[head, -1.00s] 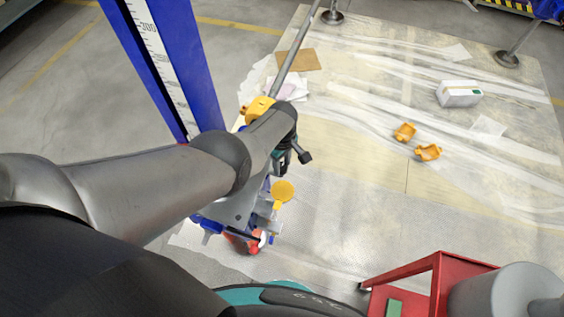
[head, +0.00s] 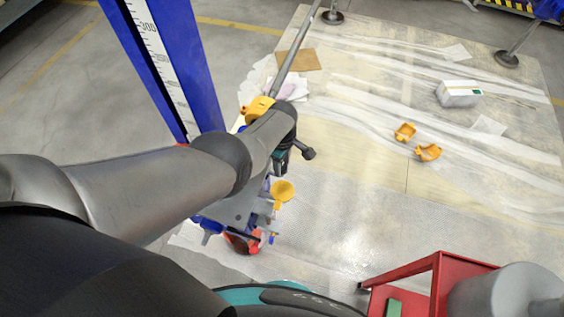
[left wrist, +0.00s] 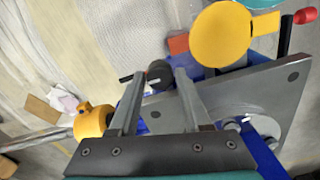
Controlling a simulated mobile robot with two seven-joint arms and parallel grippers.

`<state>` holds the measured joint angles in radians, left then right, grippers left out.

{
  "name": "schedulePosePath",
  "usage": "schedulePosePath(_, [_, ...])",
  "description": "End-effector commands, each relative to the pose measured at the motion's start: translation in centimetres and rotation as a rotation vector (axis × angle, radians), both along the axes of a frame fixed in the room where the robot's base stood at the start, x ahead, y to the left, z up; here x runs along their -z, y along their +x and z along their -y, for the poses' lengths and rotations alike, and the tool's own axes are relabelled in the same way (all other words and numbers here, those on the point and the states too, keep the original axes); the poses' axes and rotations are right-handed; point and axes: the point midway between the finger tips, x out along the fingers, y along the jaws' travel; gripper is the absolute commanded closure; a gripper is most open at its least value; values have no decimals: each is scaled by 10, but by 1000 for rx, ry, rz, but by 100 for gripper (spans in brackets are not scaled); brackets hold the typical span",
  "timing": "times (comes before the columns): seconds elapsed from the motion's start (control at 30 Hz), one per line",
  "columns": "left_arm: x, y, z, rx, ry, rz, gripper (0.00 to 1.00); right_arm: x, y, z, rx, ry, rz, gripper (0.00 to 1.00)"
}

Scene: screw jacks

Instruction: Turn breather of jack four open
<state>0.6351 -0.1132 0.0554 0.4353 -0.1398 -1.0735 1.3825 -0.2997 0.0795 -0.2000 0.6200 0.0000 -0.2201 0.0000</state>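The jack has a blue column (head: 175,65) with a printed scale and a grey metal plate (left wrist: 235,105) at its base. In the left wrist view, a dark round knob (left wrist: 159,72) with a short black bar beside it shows between my finger ends. I cannot tell for sure that it is the breather. My left gripper (left wrist: 158,78) is open, its two grey fingers apart on either side of the knob, with no clear contact. In the head view my arm mostly hides the gripper and this part of the jack. My right gripper is not in view.
A yellow disc (left wrist: 222,34) stands close beside the fingers, and a yellow collar (left wrist: 93,121) with a rod lies left. A red frame (head: 435,280) is at lower right. Two orange parts (head: 428,152) and a white box (head: 459,93) lie on the sheeted floor.

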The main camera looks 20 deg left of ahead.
Motion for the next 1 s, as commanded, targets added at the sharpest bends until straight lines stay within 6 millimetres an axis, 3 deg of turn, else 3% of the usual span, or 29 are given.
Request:
schedulePosePath(0.2, [0, 0, 0, 2, 0, 0, 29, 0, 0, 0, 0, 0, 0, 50])
schedulePosePath(0.57, [-6, 0, 0, 3, 1, 0, 29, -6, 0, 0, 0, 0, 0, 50])
schedulePosePath(1.0, [-63, 0, 0, 2, 1, 1, 29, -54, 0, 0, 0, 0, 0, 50])
